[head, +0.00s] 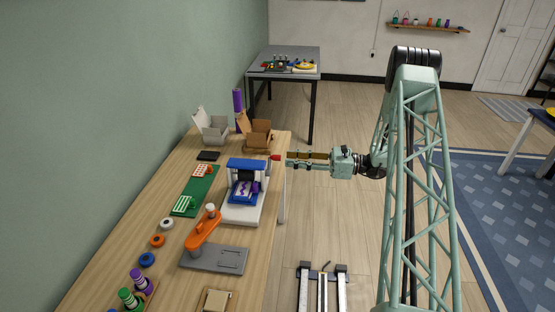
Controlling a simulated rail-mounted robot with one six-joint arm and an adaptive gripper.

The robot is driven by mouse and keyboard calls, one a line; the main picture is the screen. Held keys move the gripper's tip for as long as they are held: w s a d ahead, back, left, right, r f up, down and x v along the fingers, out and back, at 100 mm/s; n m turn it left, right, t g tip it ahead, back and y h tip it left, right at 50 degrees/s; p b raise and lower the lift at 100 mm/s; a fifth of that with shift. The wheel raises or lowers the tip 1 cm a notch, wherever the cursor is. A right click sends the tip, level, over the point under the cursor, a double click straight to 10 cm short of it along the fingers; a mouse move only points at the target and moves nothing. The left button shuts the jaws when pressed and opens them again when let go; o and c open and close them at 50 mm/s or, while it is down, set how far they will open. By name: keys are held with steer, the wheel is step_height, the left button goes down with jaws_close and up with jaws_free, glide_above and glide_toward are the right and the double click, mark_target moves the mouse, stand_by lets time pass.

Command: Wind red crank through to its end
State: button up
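The red crank (275,157) shows as a small red piece at the right side of a white and blue machine (243,205), near the table's right edge. Its shaft and lower part are hard to make out. My gripper (288,159) comes in from the right, level, with its fingers pointing left at the red piece. The two long fingers look apart, with nothing visible between them. The fingertips end just right of the red piece and appear not to touch it. The distance in depth cannot be told.
An orange lever (204,231) on a grey plate (228,259) stands in front of the machine. An open cardboard box (257,137) and a pale box (211,129) stand behind it. A green board (190,196) and several spools lie left.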

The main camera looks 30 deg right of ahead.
mark_target(277, 158)
steer(key=shift+x, duration=3.2)
steer(key=shift+b, duration=0.3)
jaws_close()
